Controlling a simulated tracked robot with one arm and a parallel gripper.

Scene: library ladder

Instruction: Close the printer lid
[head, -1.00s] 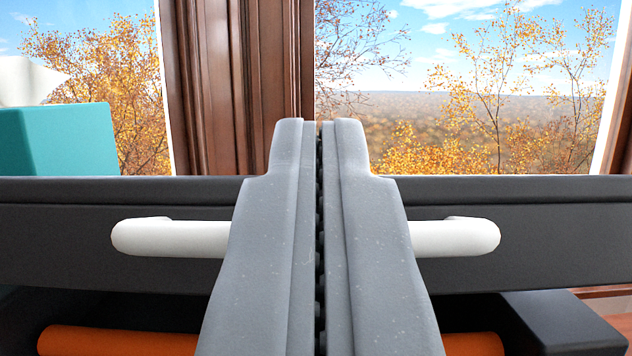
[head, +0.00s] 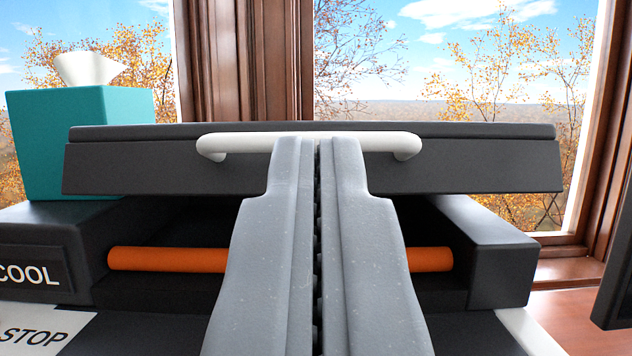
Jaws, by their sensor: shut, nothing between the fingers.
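The printer lid (head: 180,165) is a dark grey panel with a white bar handle (head: 255,142) across its front. The lid stands raised, with a dark gap between it and the printer body (head: 495,240). An orange roller (head: 165,259) shows inside the gap. My gripper (head: 316,145) is shut and empty. Its fingertips are in front of the middle of the handle and overlap it in the picture. I cannot tell whether they touch it. The fingers hide the middle of the lid and roller.
A teal tissue box (head: 80,140) with a white tissue stands at the left, behind the printer's left side. Labels reading COOL (head: 30,275) and STOP (head: 35,335) are at the lower left. A dark object (head: 615,260) is at the right edge. Windows with wooden frames are behind.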

